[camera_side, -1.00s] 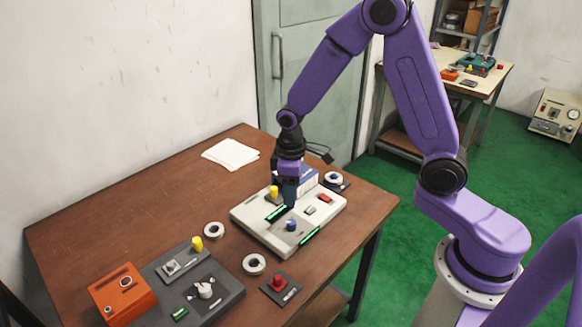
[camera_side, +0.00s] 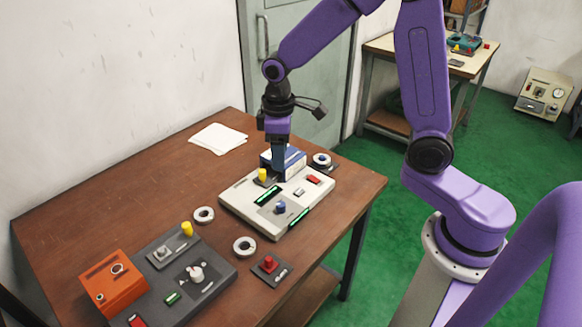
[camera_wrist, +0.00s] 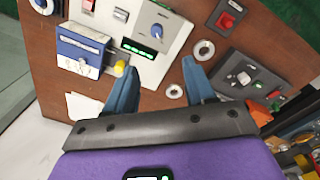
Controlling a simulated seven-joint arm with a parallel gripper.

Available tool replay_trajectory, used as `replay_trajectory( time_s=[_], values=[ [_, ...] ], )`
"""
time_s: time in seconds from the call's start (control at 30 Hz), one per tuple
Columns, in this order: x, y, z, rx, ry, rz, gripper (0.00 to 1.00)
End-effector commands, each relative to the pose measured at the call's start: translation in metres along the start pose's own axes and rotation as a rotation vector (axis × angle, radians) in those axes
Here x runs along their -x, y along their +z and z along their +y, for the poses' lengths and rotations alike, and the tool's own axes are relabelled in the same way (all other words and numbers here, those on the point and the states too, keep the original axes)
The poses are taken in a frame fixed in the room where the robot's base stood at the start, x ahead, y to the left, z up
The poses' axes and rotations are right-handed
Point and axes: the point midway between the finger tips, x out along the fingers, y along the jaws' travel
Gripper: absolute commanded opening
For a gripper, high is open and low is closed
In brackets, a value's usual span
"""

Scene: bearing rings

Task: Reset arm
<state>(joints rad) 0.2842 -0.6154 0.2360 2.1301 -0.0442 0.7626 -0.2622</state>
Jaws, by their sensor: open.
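My gripper (camera_side: 279,178) points down above the light grey panel, in front of a blue and white box (camera_side: 295,158). In the wrist view my gripper (camera_wrist: 160,68) has its two blue fingers spread wide with nothing between them. Two rings also show in the wrist view, one near the right finger (camera_wrist: 204,48) and one between the fingers (camera_wrist: 175,91).
A dark panel (camera_side: 222,268), an orange box (camera_side: 113,282) and a red-button block (camera_side: 269,267) stand nearer the front. White paper (camera_side: 217,138) lies behind. Bare wooden table (camera_side: 100,215) is at left.

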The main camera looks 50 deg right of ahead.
Motion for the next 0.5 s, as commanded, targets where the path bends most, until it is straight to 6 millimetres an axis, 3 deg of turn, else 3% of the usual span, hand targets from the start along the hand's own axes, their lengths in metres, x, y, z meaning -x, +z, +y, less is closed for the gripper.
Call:
replay_trajectory(
  time_s=[0.17,0.5],
  values=[
    [0.014,0.018,-0.029,0.07,-0.003,0.011,0.54],
    [0.036,0.078,-0.087,0.223,-0.016,0.023,0.54]
  ],
)
